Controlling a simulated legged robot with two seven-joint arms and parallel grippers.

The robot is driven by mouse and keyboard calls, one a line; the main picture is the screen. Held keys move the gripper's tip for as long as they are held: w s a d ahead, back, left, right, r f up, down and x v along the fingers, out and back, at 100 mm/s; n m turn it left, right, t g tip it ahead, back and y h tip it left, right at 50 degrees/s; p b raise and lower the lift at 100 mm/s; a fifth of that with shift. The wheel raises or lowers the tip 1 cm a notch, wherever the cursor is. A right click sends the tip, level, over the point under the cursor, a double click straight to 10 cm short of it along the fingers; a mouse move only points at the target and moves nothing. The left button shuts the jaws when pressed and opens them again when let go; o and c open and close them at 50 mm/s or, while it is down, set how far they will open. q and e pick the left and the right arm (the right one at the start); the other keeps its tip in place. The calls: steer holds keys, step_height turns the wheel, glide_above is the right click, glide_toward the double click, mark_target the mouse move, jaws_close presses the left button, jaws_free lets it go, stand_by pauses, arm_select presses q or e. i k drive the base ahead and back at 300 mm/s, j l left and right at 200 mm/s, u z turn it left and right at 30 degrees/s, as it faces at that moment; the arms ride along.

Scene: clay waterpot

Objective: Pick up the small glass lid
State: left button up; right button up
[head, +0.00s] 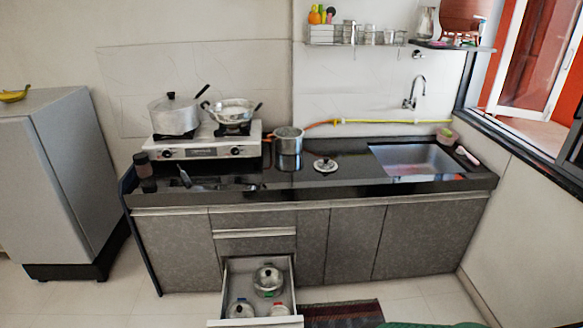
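A small round lid (325,165) with a dark knob lies on the black countertop (340,184), between a steel pot and the sink. Its rim looks metallic, and its middle is too small to tell clearly as glass. Another lid with a dark knob (268,274) sits on a round pot in the open drawer (289,303). Neither of my grippers shows in the head view.
A steel pot (288,146) stands left of the lid, beside the gas stove (202,150) with two pots. The sink (418,160) is to the right. The drawer juts out below the counter. A dark mat (340,313) lies on the floor.

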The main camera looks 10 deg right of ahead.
mark_target(326, 165)
steer(key=i+l+u, duration=0.15)
steer(key=u, duration=0.3)
steer(key=i+l+u, duration=0.1)
steer(key=l+u, duration=0.2)
steer(key=u, duration=0.15)
steer(key=l+u, duration=0.3)
steer(key=u, duration=0.15)
steer(key=i+l+u, duration=0.1)
steer(key=l+u, duration=0.2)
steer(key=u, duration=0.15)
steer(key=k+l, duration=0.1)
steer(key=l, duration=3.95)
steer(key=k+z, duration=0.05)
steer(key=k, duration=0.05)
